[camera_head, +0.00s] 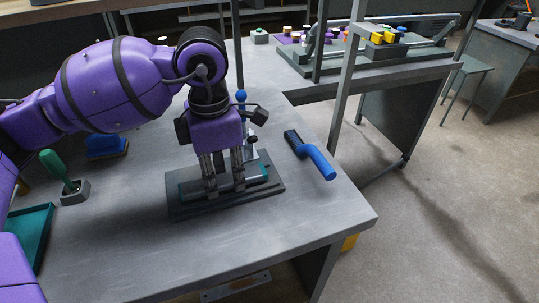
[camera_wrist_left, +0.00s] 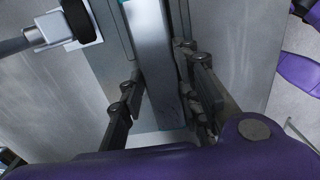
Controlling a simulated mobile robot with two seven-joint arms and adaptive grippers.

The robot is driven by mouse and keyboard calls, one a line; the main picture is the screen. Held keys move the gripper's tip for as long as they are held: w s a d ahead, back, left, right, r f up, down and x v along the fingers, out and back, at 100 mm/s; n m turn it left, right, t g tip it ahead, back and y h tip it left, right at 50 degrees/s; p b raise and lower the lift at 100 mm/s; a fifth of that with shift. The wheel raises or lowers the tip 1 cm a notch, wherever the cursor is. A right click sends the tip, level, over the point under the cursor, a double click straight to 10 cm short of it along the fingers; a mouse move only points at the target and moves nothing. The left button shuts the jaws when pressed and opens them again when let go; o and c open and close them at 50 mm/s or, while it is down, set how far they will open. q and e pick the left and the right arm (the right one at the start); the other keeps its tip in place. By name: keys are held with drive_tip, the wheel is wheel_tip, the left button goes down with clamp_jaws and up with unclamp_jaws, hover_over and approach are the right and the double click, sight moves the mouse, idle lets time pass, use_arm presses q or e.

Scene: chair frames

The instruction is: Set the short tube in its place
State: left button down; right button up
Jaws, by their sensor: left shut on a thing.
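My left gripper (camera_head: 225,190) points down over a dark grey fixture plate (camera_head: 185,209) with a teal bed (camera_head: 188,190) on the workbench. It is shut on the short tube, a grey metal bar that lies lengthwise along the bed. In the left wrist view the tube (camera_wrist_left: 154,55) runs between the two dark fingers of the gripper (camera_wrist_left: 160,98). The fingers hide part of the tube, and I cannot tell whether it is fully down in the bed. My right gripper is not in view.
A blue-handled tool (camera_head: 318,160) lies right of the fixture. A blue-knobbed part (camera_head: 241,96) stands behind the gripper. At left are a green-handled tool (camera_head: 55,166) in a grey holder, a blue block (camera_head: 107,146) and a teal tray (camera_head: 32,238). The bench front (camera_head: 200,250) is clear.

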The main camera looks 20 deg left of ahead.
use_arm(q)
drive_tip(key=shift+r+p, duration=0.5)
drive_tip(key=shift+r, duration=0.35)
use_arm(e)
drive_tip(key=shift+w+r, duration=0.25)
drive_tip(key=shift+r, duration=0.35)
use_arm(q)
drive_tip(key=c, duration=1.2)
unclamp_jaws()
drive_tip(key=shift+o, duration=0.5)
drive_tip(key=shift+o, duration=1)
wheel_tip(320, 180, up, 8)
drive_tip(key=p, duration=0.5)
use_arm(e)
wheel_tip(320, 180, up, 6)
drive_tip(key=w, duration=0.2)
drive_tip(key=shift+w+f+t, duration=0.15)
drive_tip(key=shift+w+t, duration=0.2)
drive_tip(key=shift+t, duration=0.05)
